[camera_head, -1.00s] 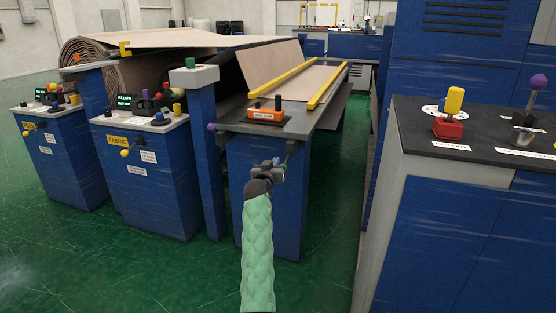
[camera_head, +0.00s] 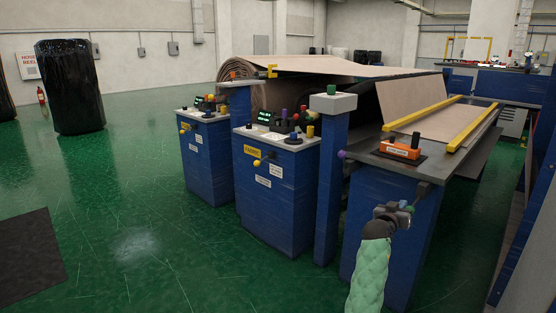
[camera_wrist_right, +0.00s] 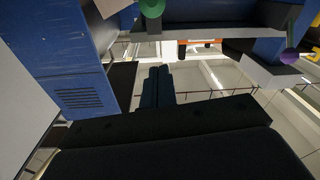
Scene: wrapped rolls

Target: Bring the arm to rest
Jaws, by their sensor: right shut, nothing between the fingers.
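My right arm, in a pale green sleeve, comes up from the bottom right of the head view. Its right gripper (camera_head: 404,207) is small there, in front of the blue end of the wrapping machine (camera_head: 385,235). The gripper looks empty and stands below the machine's dark end shelf; whether it touches the machine cannot be told. In the right wrist view the dark fingers (camera_wrist_right: 160,86) are together with nothing between them. My left gripper is in neither view.
Blue control cabinets (camera_head: 275,195) with knobs stand left of the arm, beside a post with a green button (camera_head: 331,90). An orange box (camera_head: 402,150) sits on the end shelf. A black wrapped roll (camera_head: 68,85) stands far left. Green floor between is open.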

